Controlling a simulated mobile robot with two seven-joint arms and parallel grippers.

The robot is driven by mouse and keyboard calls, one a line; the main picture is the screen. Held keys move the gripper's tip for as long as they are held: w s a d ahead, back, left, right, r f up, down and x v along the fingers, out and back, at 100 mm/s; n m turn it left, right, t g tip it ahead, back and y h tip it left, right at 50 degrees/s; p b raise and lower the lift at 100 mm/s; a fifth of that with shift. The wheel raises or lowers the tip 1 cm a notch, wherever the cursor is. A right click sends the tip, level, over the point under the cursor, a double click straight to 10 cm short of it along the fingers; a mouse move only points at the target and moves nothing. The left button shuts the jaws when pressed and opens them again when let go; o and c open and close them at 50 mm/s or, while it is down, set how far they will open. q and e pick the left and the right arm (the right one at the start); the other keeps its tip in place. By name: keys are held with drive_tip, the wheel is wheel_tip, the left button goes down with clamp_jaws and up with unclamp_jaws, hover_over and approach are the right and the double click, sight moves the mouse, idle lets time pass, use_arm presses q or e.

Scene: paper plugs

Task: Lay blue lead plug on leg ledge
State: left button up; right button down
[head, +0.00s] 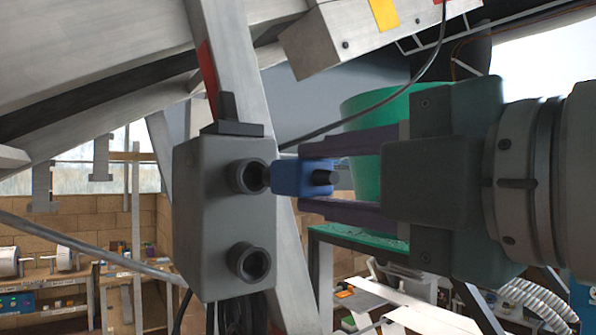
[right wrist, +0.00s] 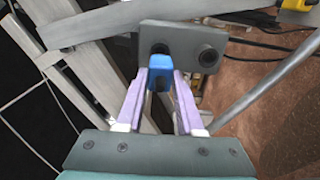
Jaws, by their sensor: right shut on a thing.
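The blue lead plug (head: 288,177) is between the purple fingers of my right gripper (head: 304,178), which is shut on it. It also shows in the right wrist view (right wrist: 161,74). The plug lies level, its dark front end at the mouth of the upper socket of a grey box (head: 205,220). I cannot tell whether the tip is inside the socket or just in front of it. A small dark bracket (head: 232,129), which looks like the leg ledge, sits on the slanted metal leg (head: 228,65) just above the box. My left gripper is out of view.
The lower socket (head: 249,262) of the box looks empty. A green bucket-like container (head: 366,180) stands behind my right gripper on a green-topped table (head: 350,238). A black cable (head: 350,115) runs behind the gripper. Workbenches stand farther back at left.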

drive_tip(key=shift+s+d, duration=0.3)
drive_tip(key=shift+s, duration=0.15)
